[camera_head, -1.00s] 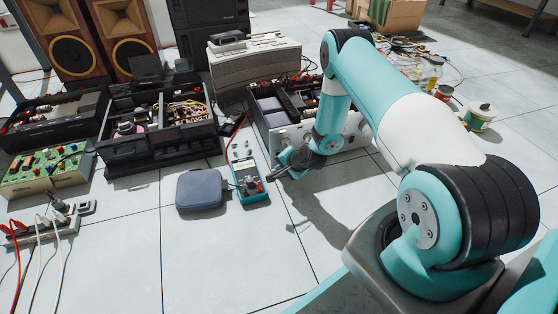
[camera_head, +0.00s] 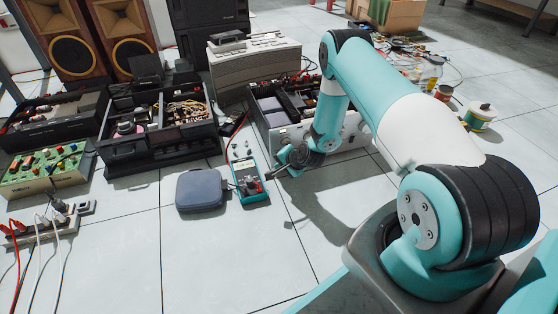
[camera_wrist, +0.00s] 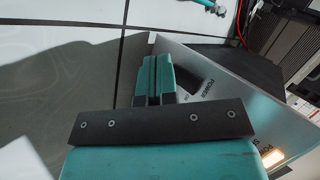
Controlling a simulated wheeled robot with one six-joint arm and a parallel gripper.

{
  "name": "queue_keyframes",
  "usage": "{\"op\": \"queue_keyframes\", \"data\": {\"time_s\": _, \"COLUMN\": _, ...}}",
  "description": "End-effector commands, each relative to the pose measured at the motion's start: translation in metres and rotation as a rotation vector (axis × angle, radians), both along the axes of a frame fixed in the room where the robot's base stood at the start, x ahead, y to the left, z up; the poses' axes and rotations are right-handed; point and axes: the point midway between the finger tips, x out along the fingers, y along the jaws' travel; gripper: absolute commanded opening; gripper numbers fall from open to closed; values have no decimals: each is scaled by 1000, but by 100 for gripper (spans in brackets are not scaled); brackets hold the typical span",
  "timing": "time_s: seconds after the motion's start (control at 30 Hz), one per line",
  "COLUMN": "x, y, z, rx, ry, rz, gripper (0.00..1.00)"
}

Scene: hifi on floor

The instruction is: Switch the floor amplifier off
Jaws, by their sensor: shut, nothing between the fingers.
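The floor amplifier (camera_head: 284,137) is an open-topped chassis with a silver front panel, right of the multimeter in the head view, partly hidden behind my arm. In the wrist view its silver panel (camera_wrist: 225,92) runs diagonally and bears the word POWER and smaller lettering. A warm light (camera_wrist: 273,158) glows at its lower right. My gripper (camera_wrist: 156,62) is shut and empty, with its fingertips close to the panel beside the POWER lettering. Whether they touch the panel cannot be told. In the head view my gripper (camera_head: 275,173) is low in front of the amplifier.
A teal multimeter (camera_head: 249,182) and blue-grey case (camera_head: 201,190) lie just left of my gripper. Opened black units (camera_head: 160,140), a beige device (camera_head: 255,66) and speakers stand behind. Jars and a spool (camera_head: 481,117) are at right. Floor in front is clear.

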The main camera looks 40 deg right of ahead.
Motion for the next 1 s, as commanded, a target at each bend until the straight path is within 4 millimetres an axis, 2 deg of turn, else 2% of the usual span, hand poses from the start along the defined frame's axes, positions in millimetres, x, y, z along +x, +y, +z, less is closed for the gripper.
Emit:
{"op": "queue_keyframes", "data": {"time_s": 0.6, "x": 4, "y": -1, "z": 0, "rx": 0, "ry": 0, "rz": 0, "gripper": 0}}
{"op": "queue_keyframes", "data": {"time_s": 1.0, "x": -10, "y": 3, "z": 2, "rx": 0, "ry": 1, "rz": 0, "gripper": 0}}
